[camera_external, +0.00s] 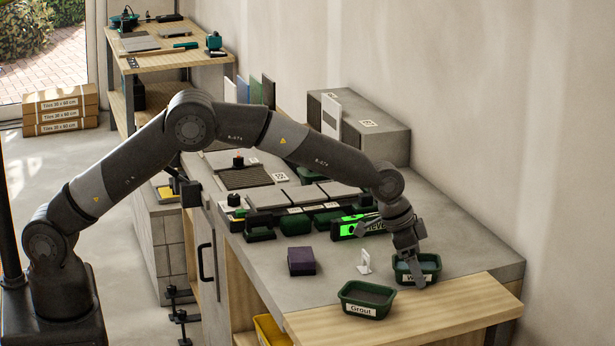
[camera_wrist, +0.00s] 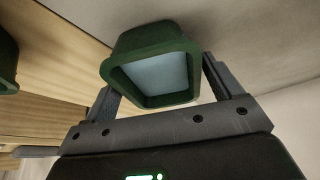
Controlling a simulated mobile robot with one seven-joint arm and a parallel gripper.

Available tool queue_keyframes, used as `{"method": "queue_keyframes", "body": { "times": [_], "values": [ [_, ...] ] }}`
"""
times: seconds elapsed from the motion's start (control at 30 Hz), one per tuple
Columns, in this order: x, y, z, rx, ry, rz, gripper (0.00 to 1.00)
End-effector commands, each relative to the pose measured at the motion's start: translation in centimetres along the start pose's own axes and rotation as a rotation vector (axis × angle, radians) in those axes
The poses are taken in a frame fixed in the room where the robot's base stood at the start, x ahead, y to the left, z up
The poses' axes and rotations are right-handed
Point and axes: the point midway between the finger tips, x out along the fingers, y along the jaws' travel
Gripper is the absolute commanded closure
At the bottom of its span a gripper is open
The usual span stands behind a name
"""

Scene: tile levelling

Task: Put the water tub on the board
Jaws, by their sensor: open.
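The water tub (camera_external: 431,264) is a small dark green tub on the grey counter beside the back edge of the wooden board (camera_external: 455,306). Its label is partly hidden by my gripper (camera_external: 412,264). My gripper reaches down at the tub, with one finger in front of its near side. In the wrist view the water tub (camera_wrist: 149,41), with pale blue water inside, lies between the two spread fingers of my open gripper (camera_wrist: 160,77). I cannot tell whether the fingers touch it. The board (camera_wrist: 55,50) shows at the left there.
The green grout tub (camera_external: 368,301) stands at the board's left part, close to the water tub. A white stand (camera_external: 364,263) and a purple block (camera_external: 301,261) are on the counter. A green-lit level (camera_external: 349,228) lies behind. The board's right part is clear.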

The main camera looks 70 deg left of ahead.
Motion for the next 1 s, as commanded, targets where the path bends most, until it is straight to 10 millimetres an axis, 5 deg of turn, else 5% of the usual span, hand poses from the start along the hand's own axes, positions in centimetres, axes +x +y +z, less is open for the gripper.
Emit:
{"method": "queue_keyframes", "body": {
  "times": [0.23, 0.6, 1.0],
  "values": [
    [-2.0, 0.0, -0.2, 0.000, 0.001, 0.000, 0.16],
    [-9.6, 0.0, -0.1, -0.001, 0.003, 0.000, 0.16],
    [-15.1, -0.8, 0.8, -0.019, 0.008, -0.005, 0.16]
  ]
}}
